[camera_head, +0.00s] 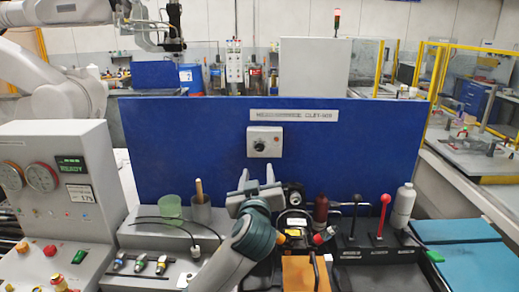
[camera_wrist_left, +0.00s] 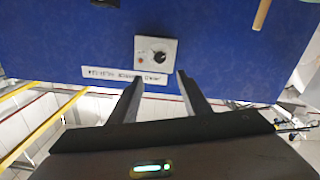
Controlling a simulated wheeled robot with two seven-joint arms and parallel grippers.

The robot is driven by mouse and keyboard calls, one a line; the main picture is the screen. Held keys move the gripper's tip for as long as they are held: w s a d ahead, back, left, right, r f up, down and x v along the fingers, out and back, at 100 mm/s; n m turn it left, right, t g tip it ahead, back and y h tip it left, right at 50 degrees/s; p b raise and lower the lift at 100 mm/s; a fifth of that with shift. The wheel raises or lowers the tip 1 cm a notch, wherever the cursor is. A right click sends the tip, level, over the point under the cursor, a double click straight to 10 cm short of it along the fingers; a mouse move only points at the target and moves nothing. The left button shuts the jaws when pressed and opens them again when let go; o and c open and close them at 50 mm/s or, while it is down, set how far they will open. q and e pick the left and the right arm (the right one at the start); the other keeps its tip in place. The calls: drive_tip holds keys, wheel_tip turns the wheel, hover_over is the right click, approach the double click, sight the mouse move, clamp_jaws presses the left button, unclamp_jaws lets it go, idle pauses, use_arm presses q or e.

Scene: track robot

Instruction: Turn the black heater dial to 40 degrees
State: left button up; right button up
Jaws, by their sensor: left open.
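The black heater dial (camera_head: 260,146) sits on a pale square plate (camera_head: 276,135) fixed to the upright blue panel. In the left wrist view the dial (camera_wrist_left: 159,57) shows on its plate, close beyond the fingertips. Scale marks are too small to read. My left gripper (camera_head: 257,170) is open and empty, below the dial in the head view. In the left wrist view the dial lies near the line midway between the two fingertips (camera_wrist_left: 159,76), which look apart from it. My right gripper is not in view.
A white label strip (camera_head: 293,115) is on the blue panel (camera_head: 190,140) above the dial. Below stand a green cup (camera_head: 170,206), a dark red bottle (camera_head: 321,210), a red-knobbed lever (camera_head: 384,205) and a white bottle (camera_head: 404,203). A grey console (camera_head: 60,170) stands at left.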

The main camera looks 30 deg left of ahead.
sight(259, 148)
use_arm(q)
drive_tip(key=p+x, duration=0.3)
drive_tip(key=x, duration=0.4)
drive_tip(key=p+x, duration=0.3)
drive_tip(key=x, duration=0.4)
drive_tip(key=shift+w+a+r, duration=0.15)
drive_tip(key=shift+w+r, duration=0.05)
drive_tip(key=shift+w, duration=0.2)
drive_tip(key=shift+p+x, duration=0.55)
drive_tip(key=shift+x, duration=0.25)
drive_tip(key=shift+f, duration=0.15)
drive_tip(key=c, duration=1)
drive_tip(key=shift+c, duration=0.2)
drive_tip(key=shift+f, duration=0.1)
